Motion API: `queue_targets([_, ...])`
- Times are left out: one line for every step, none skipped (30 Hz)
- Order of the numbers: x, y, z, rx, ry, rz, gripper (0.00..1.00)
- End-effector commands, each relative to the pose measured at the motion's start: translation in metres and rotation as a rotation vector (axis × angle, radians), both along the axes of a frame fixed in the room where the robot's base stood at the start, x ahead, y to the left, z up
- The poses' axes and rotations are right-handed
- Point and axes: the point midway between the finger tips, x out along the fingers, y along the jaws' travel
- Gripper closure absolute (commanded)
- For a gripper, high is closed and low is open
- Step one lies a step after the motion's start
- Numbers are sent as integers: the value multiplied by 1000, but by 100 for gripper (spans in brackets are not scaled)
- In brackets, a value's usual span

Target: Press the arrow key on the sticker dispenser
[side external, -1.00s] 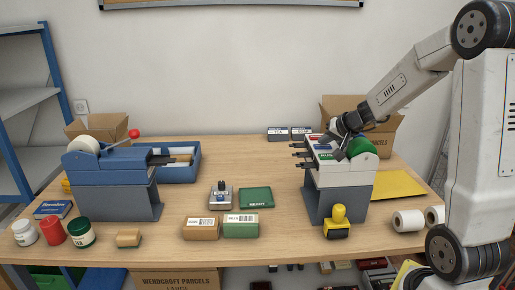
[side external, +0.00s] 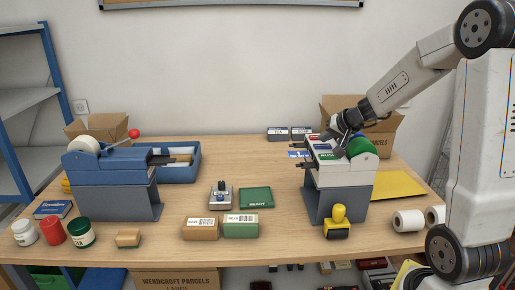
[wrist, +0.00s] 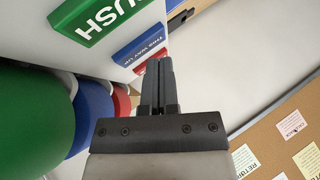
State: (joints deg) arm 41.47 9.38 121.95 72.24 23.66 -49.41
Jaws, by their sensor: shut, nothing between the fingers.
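The sticker dispenser (side external: 340,178) is the pale-topped grey machine at the right of the counter. In the wrist view its keys show as a green key (wrist: 98,18) with "USH" readable, a blue key (wrist: 140,45) with small "this way up" lettering, and part of a red key (wrist: 140,69). Any arrow on the blue key is too small to make out. My gripper (wrist: 160,64) is shut and empty, its tips close beside the blue and red keys; contact cannot be told. A blue sticker (side external: 298,154) sticks out of the dispenser's left side.
Green, blue and red rolls (wrist: 93,118) sit beside the keys. A yellow-and-black stamp (side external: 338,222) stands in front of the dispenser. White rolls (side external: 408,220) and a yellow sheet (side external: 385,184) lie to the right, a cardboard box (side external: 384,130) behind. The counter left of the dispenser is partly clear.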

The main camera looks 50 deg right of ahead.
Motion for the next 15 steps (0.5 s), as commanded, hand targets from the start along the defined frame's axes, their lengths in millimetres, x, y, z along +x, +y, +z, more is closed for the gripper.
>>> queue_targets([0, 0, 0, 0, 0, 0, 100])
queue_targets([0, 0, 0, -1, -1, -1, 100])
queue_targets([0, 0, 1, -1, -1, -1, 100])
queue_targets([0, 0, 2, -1, -1, 1, 100])
queue_targets([0, 0, 3, 0, -1, 0, 100])
queue_targets([0, 0, 5, 0, -2, -1, 100])
queue_targets([0, 0, 6, -1, -3, 1, 100])
queue_targets([0, 0, 8, -2, -3, 1, 100])
queue_targets([1, 0, 11, -2, -3, 0, 100])
queue_targets([1, 0, 13, -2, -3, 1, 100])
queue_targets([1, 0, 15, -2, -3, 0, 100])
queue_targets([0, 0, 18, -3, -2, 0, 100])
queue_targets([0, 0, 20, -2, -3, 0, 100])
queue_targets([0, 0, 22, -3, -2, 0, 100])
queue_targets([0, 0, 25, -2, -3, 0, 100])
